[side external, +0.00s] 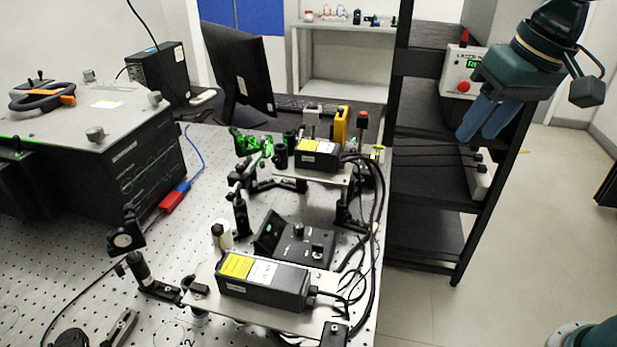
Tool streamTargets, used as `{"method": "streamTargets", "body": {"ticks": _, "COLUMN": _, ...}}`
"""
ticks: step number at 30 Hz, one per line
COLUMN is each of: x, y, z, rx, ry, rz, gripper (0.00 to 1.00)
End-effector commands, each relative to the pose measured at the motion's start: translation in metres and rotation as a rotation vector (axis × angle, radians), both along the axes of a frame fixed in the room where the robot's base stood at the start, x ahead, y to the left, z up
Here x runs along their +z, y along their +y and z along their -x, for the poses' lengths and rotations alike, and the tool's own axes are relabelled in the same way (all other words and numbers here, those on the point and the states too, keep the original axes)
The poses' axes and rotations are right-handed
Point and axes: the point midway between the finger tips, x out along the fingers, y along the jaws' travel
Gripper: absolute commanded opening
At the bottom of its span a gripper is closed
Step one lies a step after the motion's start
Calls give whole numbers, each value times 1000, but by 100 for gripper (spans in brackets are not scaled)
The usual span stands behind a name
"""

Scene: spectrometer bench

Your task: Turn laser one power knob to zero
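My gripper (482,136) hangs at the upper right with its two blue fingers pointing down, in front of the black shelf. The fingers look close together, but the gap between them is unclear. Behind it on the shelf is a white control box (456,68) with a green lit display, a red button (463,87) and partly readable lettering. My gripper covers its right side, so any knob there is hidden. A black control box (290,247) with small dark knobs (317,250) stands on the optical table. I cannot read which laser either box belongs to.
Two black laser modules with yellow labels stand on the perforated table (215,160), one near (263,283) and one farther back (318,155). Dark cables run down the table's right edge. The black shelf (432,180) holds another white box (483,175) lower down. The floor at right is mostly clear.

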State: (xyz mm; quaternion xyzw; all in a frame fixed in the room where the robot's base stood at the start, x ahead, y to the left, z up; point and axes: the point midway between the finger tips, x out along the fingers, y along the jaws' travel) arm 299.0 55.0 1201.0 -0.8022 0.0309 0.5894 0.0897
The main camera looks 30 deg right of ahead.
Motion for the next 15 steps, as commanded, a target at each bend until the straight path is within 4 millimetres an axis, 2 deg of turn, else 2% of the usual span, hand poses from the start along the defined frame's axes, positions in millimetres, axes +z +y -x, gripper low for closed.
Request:
{"method": "streamTargets", "body": {"ticks": 3, "x": 2, "y": 17, "z": -25, "rx": -26, "ry": 40, "rz": -11, "gripper": 39}}
{"method": "streamTargets", "body": {"ticks": 8, "x": 0, "y": 42, "z": -56, "rx": -67, "ry": 90, "rz": -23, "gripper": 39}}
{"method": "streamTargets", "body": {"ticks": 15, "x": -11, "y": 84, "z": -99, "rx": -132, "ry": 163, "rz": -28, "gripper": 39}}
